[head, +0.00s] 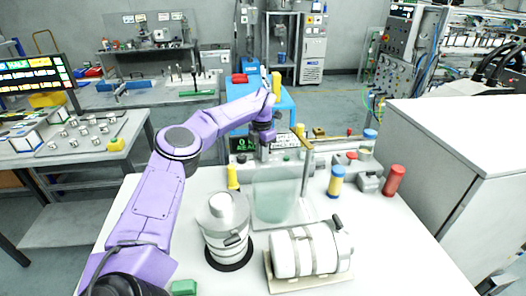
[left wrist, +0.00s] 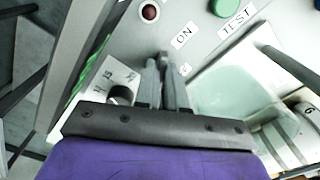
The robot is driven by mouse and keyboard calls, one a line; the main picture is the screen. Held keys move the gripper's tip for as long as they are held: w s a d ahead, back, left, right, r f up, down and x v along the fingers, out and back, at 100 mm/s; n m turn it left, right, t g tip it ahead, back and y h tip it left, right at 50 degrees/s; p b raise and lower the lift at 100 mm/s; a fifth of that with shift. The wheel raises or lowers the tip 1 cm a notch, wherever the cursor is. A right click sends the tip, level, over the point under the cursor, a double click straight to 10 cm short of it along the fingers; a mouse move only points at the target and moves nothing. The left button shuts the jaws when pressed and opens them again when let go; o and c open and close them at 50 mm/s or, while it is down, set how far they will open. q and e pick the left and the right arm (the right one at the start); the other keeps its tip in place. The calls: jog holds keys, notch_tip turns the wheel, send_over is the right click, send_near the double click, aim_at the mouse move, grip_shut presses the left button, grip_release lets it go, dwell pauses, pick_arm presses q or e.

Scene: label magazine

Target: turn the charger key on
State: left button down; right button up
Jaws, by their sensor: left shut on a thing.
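My left gripper (head: 264,152) reaches over the white table to the grey charger panel (head: 240,158) at its back. In the left wrist view the gripper's two grey fingers (left wrist: 164,65) are close together against the panel, shut on the charger key. The key itself is hidden between the fingertips, so its turn angle cannot be told. An ON label (left wrist: 184,35) sits just beyond the fingertips. My right gripper is not in view.
A green button (left wrist: 223,7) by a TEST label and a dark red lamp (left wrist: 149,12) are near the fingers. A yellow-blue cylinder (head: 336,181) stands right.

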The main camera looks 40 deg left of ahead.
pick_arm(q)
jog(key=m, duration=0.2)
jog(key=m+p, duration=0.1)
jog(key=m, duration=0.2)
jog(key=shift+w+a+r+m, duration=0.15)
jog(key=shift+a+r+m, duration=0.15)
jog(key=shift+p, duration=0.3)
jog(key=c, duration=1.4)
grip_release()
jog(key=shift+o, duration=0.9)
jog(key=shift+s, duration=0.2)
jog(key=shift+m, duration=0.3)
jog(key=shift+w+r, duration=0.15)
jog(key=shift+r, duration=0.2)
notch_tip(320, 180, up, 10)
jog(key=b, duration=0.1)
jog(key=shift+s, duration=0.2)
jog(key=shift+f, duration=0.15)
